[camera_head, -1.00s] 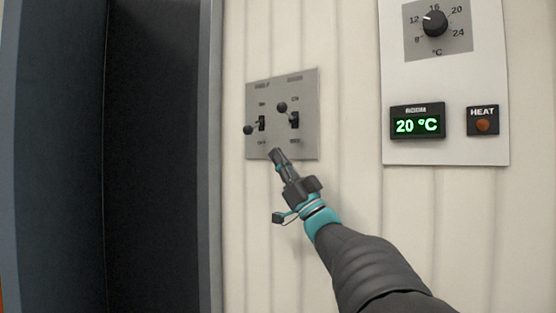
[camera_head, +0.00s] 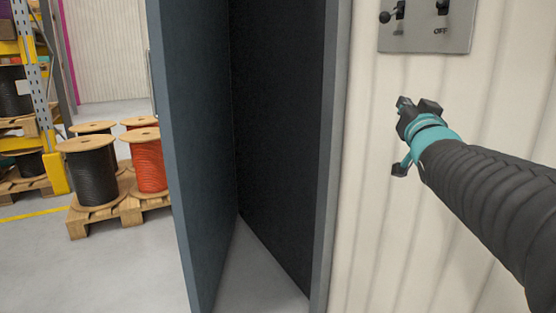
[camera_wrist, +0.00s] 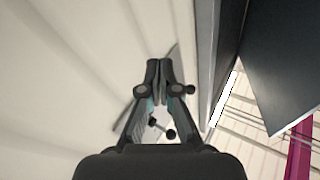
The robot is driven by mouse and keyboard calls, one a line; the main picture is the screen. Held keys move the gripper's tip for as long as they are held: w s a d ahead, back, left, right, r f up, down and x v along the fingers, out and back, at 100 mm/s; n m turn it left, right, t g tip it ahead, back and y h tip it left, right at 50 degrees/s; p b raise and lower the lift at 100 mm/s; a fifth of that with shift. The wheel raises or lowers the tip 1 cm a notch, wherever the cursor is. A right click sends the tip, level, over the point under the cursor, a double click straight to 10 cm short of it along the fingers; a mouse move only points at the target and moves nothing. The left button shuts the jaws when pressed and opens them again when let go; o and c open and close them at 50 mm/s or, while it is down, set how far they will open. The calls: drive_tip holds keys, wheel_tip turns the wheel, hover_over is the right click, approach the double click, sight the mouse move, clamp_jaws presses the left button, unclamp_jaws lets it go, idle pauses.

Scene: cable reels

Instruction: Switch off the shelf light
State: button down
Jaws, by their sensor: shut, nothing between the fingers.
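The grey switch panel (camera_head: 425,42) is on the cream ribbed wall at the top right of the head view, cut off by the top edge. Its left toggle (camera_head: 386,17) has a round black knob that sits low and toward the left. The left toggle's label is not readable. My gripper (camera_head: 404,103) is below the panel, apart from it. In the wrist view my gripper (camera_wrist: 160,72) is shut and empty. Small dark knobs show between its linkages; I cannot tell what they belong to.
A dark blue door (camera_head: 180,150) stands open left of the wall, with a dark recess beside it. Further left are cable reels (camera_head: 147,160) on a wooden pallet (camera_head: 95,222) and a yellow rack (camera_head: 52,150). The grey floor in front is clear.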

drive_tip(key=s+a+f+n+g+y, duration=0.1)
drive_tip(key=s+a+f+g, duration=0.2)
drive_tip(key=s+f, duration=0.7)
drive_tip(key=s+a+f+n+g, duration=0.1)
drive_tip(key=s+a+f+g, duration=0.3)
drive_tip(key=s+f+g, duration=0.3)
drive_tip(key=s+a+f+n+g+y, duration=0.1)
drive_tip(key=s+a+f+g, duration=0.3)
drive_tip(key=s+f, duration=0.8)
wheel_tip(320, 180, down, 3)
drive_tip(key=shift+s+n+g+y+p, duration=0.3)
drive_tip(key=shift+n+g+p, duration=0.1)
drive_tip(key=shift+p, duration=0.05)
drive_tip(key=shift+s+a, duration=0.1)
drive_tip(key=shift+a, duration=0.05)
